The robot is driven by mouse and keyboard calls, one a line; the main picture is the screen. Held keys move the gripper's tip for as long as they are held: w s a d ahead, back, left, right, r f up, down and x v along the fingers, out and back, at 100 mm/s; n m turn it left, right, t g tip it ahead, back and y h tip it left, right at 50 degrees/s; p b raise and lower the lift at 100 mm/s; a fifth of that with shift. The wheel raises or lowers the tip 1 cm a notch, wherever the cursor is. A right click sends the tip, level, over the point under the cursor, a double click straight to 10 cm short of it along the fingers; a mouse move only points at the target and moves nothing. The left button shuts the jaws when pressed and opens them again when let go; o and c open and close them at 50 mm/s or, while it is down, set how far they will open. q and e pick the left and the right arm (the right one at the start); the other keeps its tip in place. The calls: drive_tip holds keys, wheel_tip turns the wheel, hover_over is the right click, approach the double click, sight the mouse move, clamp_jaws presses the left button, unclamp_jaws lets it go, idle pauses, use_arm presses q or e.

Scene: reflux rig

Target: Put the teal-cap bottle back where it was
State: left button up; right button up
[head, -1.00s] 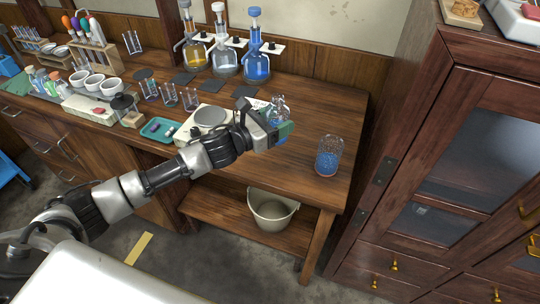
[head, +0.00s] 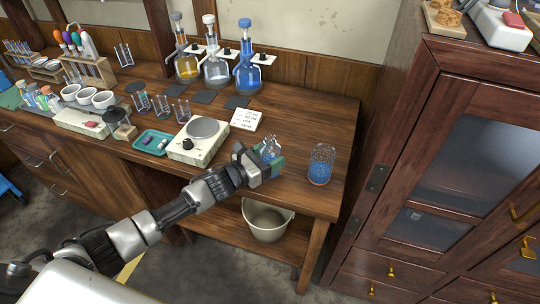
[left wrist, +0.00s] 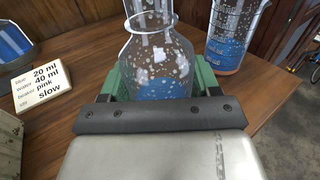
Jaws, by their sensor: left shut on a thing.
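My left gripper (head: 268,166) is shut on a clear glass bottle (head: 268,147) with blue liquid, over the right end of the bench. In the left wrist view, the bottle (left wrist: 158,62) stands roughly upright between the green finger pads of the left gripper (left wrist: 155,85). Its top is cut off there, and I see no teal cap on it. Whether its base touches the bench is hidden. A glass beaker (head: 321,165) with blue liquid stands to its right, apart from it; the beaker (left wrist: 232,38) also shows in the left wrist view. My right gripper is not in view.
A written card (head: 246,120) and a hotplate (head: 184,150) are left of the gripper. Several stoppered flasks (head: 248,75) stand at the back, with dark mats (head: 236,102) before them. Small bottles (head: 42,97) and cups crowd the left. Bare wood (head: 310,118) lies behind the beaker.

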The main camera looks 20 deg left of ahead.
use_arm(q)
drive_tip(key=o, duration=0.7)
drive_tip(key=shift+f, duration=0.15)
drive_tip(key=o, duration=0.4)
drive_tip(key=shift+o, duration=0.2)
drive_tip(key=shift+r, duration=0.25)
drive_tip(key=shift+s+a+f, duration=0.15)
drive_tip(key=shift+s+a, duration=0.05)
drive_tip(key=shift+s, duration=0.05)
drive_tip(key=b+v, duration=0.2)
drive_tip(key=v, duration=0.9)
drive_tip(key=shift+s, duration=0.2)
